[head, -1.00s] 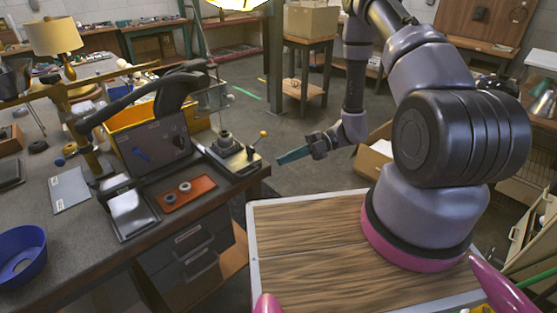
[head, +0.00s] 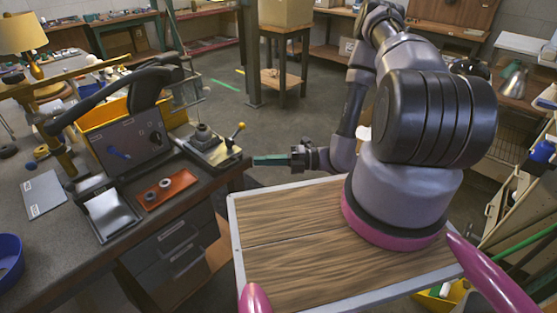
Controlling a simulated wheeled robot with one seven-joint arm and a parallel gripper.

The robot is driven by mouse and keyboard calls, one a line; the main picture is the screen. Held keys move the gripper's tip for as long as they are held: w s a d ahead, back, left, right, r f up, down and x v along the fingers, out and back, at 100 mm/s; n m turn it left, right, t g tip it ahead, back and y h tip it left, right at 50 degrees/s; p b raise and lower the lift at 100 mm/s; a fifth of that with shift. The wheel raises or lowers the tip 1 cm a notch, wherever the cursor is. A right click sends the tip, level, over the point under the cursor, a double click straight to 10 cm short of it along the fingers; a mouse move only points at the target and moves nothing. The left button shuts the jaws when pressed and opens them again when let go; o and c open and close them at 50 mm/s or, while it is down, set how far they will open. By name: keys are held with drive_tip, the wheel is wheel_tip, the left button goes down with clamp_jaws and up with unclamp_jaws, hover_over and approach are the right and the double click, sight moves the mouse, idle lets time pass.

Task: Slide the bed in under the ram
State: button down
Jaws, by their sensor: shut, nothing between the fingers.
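The bed looks to be the pale plate (head: 208,148) at the right end of the bench, with a dark round fixture and a yellow-knobbed lever on it. The ram is hard to single out; a black press-like arm (head: 115,92) reaches over the grey panel to the left of the plate. The plate sits to the right of that panel. My gripper (head: 266,161) has teal fingers, shut and empty, pointing left. It is just right of the bench's right corner in the picture, apart from the plate. Its exact height against the bench is unclear.
An orange tray (head: 167,190) with two rings and a dark shallow tray (head: 108,214) lie on the bench (head: 62,240) left of the plate. A yellow bin (head: 98,137) stands behind the panel. My wooden-topped base is close to the bench's right side.

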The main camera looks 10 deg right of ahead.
sight(229, 144)
drive_tip(key=w+a, duration=0.1)
drive_tip(key=a, duration=0.1)
drive_tip(key=w+a, duration=0.2)
drive_tip(key=shift+w+a, duration=0.3)
drive_tip(key=shift+w, duration=0.1)
drive_tip(key=w+a, duration=0.1)
drive_tip(key=w, duration=0.1)
drive_tip(key=w+a, duration=0.3)
drive_tip(key=w, duration=0.2)
drive_tip(key=shift+a, duration=0.35)
